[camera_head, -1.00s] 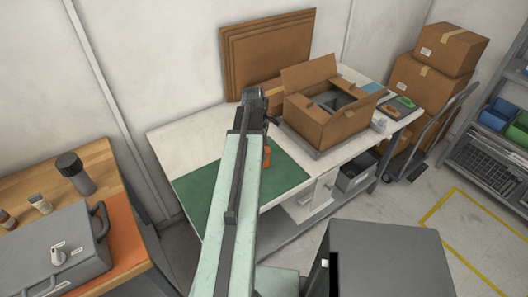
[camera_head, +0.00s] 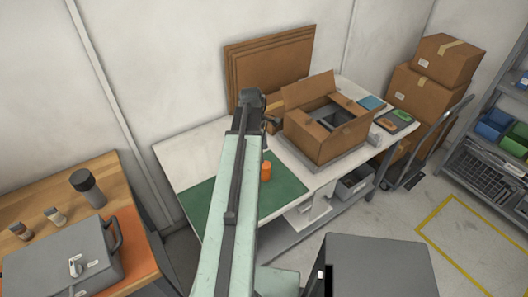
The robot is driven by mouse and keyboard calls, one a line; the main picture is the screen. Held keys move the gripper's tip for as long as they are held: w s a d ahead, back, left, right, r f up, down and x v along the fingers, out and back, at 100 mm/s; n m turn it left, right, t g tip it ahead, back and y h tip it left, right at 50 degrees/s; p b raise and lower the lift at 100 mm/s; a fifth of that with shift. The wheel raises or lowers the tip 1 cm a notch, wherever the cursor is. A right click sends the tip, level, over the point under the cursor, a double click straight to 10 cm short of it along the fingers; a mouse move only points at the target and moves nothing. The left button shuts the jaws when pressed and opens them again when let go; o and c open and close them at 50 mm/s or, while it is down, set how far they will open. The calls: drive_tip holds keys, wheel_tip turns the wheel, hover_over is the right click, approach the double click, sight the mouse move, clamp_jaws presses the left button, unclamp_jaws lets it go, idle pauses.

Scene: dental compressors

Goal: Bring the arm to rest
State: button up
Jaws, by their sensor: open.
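My arm reaches from the bottom of the head view over the white workbench (camera_head: 185,152). My gripper (camera_head: 273,123) is at its far end, dark and small, partly hidden by the wrist, left of the open cardboard box (camera_head: 325,146). It is open, and I see nothing held in it. An orange cylindrical thing (camera_head: 265,171) stands on the green mat (camera_head: 284,195), just right of my arm. The arm covers part of the mat.
A wooden bench at left bears a grey case (camera_head: 62,262), a dark cylinder (camera_head: 87,188) and two small bottles. Flat cardboard sheets (camera_head: 272,65) lean on the wall. Stacked boxes (camera_head: 422,95) with a hand truck and a shelf stand right. Floor inside the yellow line is clear.

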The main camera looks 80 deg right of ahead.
drive_tip(key=r, duration=0.1)
drive_tip(key=r+p, duration=0.2)
drive_tip(key=r, duration=0.1)
drive_tip(key=shift+w, duration=0.3)
